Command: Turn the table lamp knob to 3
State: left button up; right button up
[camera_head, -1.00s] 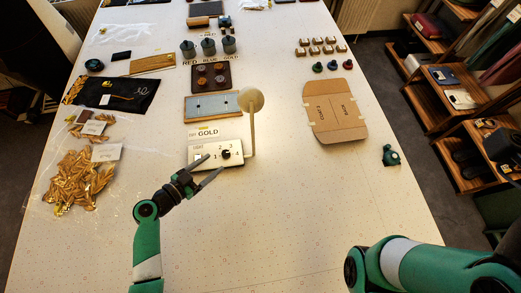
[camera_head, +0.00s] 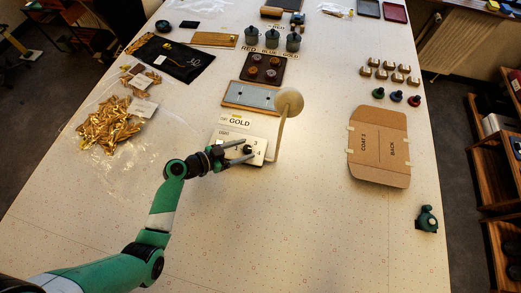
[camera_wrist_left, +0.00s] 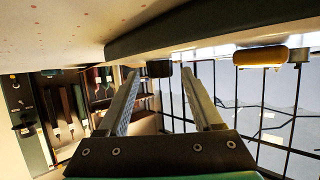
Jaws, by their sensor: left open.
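The table lamp has a beige round shade (camera_head: 289,100) on a thin post and a pale control panel (camera_head: 229,132) with printed numbers; 3 and 4 show at the knob's right. The small dark knob (camera_head: 248,149) is on the panel, partly hidden by my gripper, and its setting cannot be read. My left gripper (camera_head: 246,150) is open, with one finger on each side of the knob. In the left wrist view the dark knob (camera_wrist_left: 159,69) shows between the separated fingertips (camera_wrist_left: 160,74), with gaps on both sides. My right gripper is out of view.
A bag of gold pieces (camera_head: 108,125) is at left. A flat cardboard piece (camera_head: 378,148) is at right. The table in front of the panel is clear.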

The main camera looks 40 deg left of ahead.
pick_arm(q)
jog(key=shift+w+d+f, duration=0.1)
jog(key=shift+w+f, duration=0.05)
jog(key=shift+w, duration=0.25)
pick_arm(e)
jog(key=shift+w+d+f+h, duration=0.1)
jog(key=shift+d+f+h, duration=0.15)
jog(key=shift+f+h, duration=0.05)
pick_arm(q)
jog(key=shift+s, duration=0.1)
jog(key=shift+c, duration=0.9)
grip_shut()
